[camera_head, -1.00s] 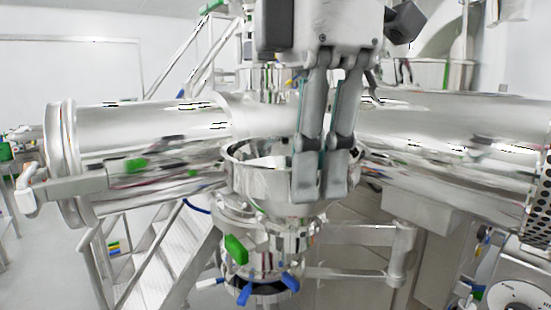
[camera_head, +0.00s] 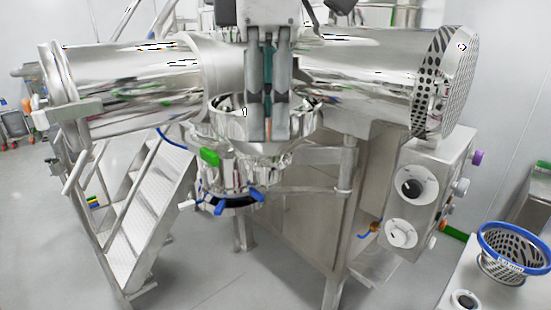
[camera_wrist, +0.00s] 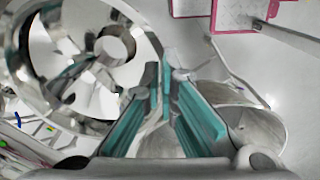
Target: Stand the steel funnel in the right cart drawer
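My gripper (camera_head: 268,135) points down in front of the machine's shiny steel bowl (camera_head: 211,117) in the head view. Its two grey fingers are close to parallel, with a narrow gap between them. In the wrist view my gripper (camera_wrist: 166,85) shows teal pads that stand apart, and no held object can be made out for certain. A rounded grey metal piece (camera_wrist: 262,128) lies right of the fingers there; I cannot tell whether it is the steel funnel. I cannot pick out a cart drawer.
A large steel drum (camera_head: 375,75) runs across behind my gripper. Metal steps (camera_head: 150,210) stand at left. A control box (camera_head: 440,180) with knobs and a blue-rimmed perforated basket (camera_head: 515,250) are at right. A small cart (camera_head: 15,127) is far left. Grey floor is open at lower left.

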